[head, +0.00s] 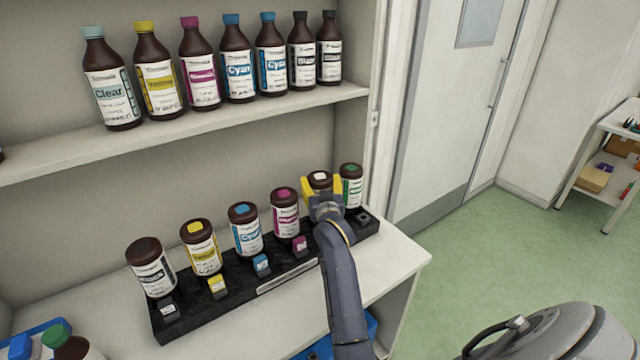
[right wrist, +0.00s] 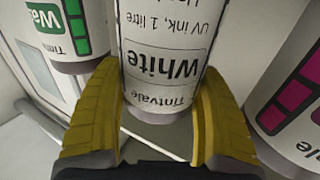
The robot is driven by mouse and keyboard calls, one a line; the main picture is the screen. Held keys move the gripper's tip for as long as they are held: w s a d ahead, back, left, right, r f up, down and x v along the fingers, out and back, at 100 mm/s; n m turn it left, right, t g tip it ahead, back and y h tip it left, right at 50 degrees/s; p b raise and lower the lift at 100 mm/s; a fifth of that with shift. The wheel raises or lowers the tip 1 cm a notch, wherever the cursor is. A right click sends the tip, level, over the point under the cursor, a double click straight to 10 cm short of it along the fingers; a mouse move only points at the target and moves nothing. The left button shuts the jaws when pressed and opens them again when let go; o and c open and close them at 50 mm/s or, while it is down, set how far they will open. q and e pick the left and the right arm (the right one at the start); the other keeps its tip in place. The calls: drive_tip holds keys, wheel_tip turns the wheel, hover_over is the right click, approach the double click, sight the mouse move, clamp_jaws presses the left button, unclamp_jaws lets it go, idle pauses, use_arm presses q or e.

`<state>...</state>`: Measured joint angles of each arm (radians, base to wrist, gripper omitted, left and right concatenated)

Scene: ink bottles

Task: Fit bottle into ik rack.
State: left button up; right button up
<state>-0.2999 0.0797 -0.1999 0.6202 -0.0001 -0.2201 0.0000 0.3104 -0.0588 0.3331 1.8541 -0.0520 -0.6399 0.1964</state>
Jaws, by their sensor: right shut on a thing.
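The black ink rack (head: 271,284) lies on the lower shelf with a row of brown bottles in it. My right gripper (head: 321,187) has yellow fingers and is shut on the white-ink bottle (head: 320,176), between the magenta bottle (head: 285,213) and the green-labelled bottle (head: 352,187). In the right wrist view, the fingers (right wrist: 160,78) press on both sides of the bottle labelled White (right wrist: 165,50). My gripper hides its lower part in the head view, so I cannot tell whether it is seated. My left gripper is not in view.
Black (head: 151,268), yellow (head: 201,250) and cyan (head: 245,230) bottles stand to the left in the rack. Several bottles line the upper shelf (head: 200,128). A green-capped bottle (head: 72,345) is at the lower left. A door (head: 445,110) is to the right.

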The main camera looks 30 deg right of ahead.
drive_tip(key=shift+f, duration=0.35)
idle(0.3)
